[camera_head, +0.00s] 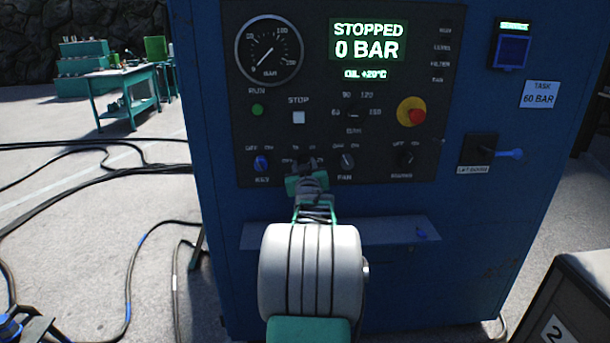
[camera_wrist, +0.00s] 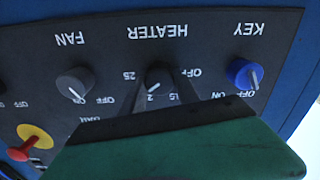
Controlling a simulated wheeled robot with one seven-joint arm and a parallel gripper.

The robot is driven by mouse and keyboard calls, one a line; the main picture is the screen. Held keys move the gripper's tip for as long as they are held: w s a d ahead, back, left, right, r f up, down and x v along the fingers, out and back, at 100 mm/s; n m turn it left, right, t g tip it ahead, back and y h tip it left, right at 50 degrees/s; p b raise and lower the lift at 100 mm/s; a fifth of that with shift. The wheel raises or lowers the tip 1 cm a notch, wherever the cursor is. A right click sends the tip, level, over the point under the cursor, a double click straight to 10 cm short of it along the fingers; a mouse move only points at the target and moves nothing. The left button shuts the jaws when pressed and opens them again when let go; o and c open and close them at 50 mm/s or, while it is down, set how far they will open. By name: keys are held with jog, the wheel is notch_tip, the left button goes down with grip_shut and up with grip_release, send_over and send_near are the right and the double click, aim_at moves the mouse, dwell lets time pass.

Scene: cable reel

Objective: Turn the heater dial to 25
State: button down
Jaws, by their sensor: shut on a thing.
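The heater dial (camera_wrist: 158,74) is a dark round knob under the HEATER label, between the fan knob (camera_wrist: 75,84) and the blue key switch (camera_wrist: 243,72). The wrist view is upside down. OFF, 15 and 25 are legible around the dial; a mark near its lower side is partly covered, and its exact setting is unclear. My gripper (camera_head: 306,168) is at the panel and shut on the heater dial. It hides the dial in the head view.
The dark control panel (camera_head: 222,100) has a gauge (camera_head: 269,51), a display (camera_head: 367,43) reading STOPPED, 0 BAR, and a red emergency knob (camera_head: 416,114). A narrow shelf (camera_head: 395,231) juts out below. Cables (camera_head: 100,178) lie on the floor at left.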

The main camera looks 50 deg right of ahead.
jog(key=shift+f+m+b, duration=0.2)
jog(key=shift+m+b, duration=2.45)
jog(key=shift+m, duration=0.95)
jog(key=c, duration=0.9)
grip_release()
jog(key=shift+r, duration=0.15)
jog(key=shift+s, duration=0.1)
jog(key=v, duration=0.7)
jog(key=shift+s+a, duration=0.25)
jog(key=shift+a, duration=0.05)
